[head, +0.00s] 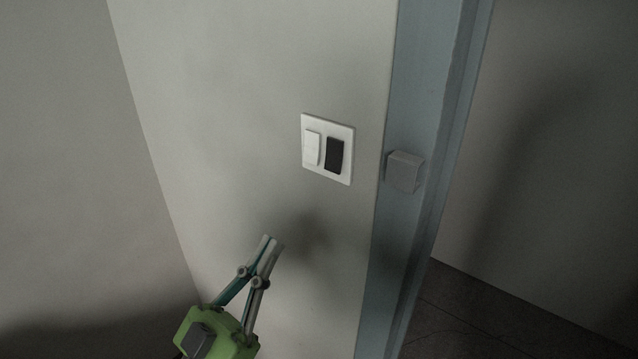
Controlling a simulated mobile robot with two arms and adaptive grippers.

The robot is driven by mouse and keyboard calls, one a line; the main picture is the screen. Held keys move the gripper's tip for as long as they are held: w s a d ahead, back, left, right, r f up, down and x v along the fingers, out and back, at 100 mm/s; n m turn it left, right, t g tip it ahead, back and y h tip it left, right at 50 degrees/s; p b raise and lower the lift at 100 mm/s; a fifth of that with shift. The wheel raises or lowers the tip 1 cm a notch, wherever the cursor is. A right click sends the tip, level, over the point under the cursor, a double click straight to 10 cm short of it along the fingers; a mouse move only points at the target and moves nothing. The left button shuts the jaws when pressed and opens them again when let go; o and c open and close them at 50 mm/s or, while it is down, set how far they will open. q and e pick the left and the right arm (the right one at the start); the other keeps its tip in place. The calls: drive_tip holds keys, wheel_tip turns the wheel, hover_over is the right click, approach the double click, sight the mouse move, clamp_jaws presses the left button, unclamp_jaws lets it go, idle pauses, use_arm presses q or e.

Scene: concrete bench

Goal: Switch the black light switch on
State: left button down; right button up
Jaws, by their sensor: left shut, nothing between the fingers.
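The black light switch (334,155) is a dark rocker on the right side of a white wall plate (328,178). A white rocker switch (312,148) sits to its left on the same plate. My left gripper (270,241) is green and grey and comes in from the bottom of the head view. It is shut and empty, below and to the left of the plate, with its fingertips pointing up and apart from the switches. Which way the black rocker is tilted is hard to tell. My right gripper is not in view.
A blue-grey door frame (402,75) stands just right of the plate, with a small grey block (404,172) sticking out from it. An opening with a dark floor (470,315) lies beyond. The wall (220,110) around the plate is bare.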

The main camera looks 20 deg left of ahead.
sight(332, 162)
use_arm(q)
drive_tip(key=p+x, duration=0.2)
drive_tip(key=x, duration=0.2)
drive_tip(key=f+p+x, duration=0.1)
drive_tip(key=p+x, duration=0.1)
drive_tip(key=x, duration=0.2)
drive_tip(key=w+p+x, duration=0.1)
drive_tip(key=p+x, duration=0.1)
drive_tip(key=x, duration=0.2)
drive_tip(key=shift+d+f+p, duration=0.15)
drive_tip(key=shift+d+p, duration=0.1)
drive_tip(key=shift+p, duration=0.1)
drive_tip(key=shift+w+d+f, duration=0.2)
drive_tip(key=shift+w, duration=0.4)
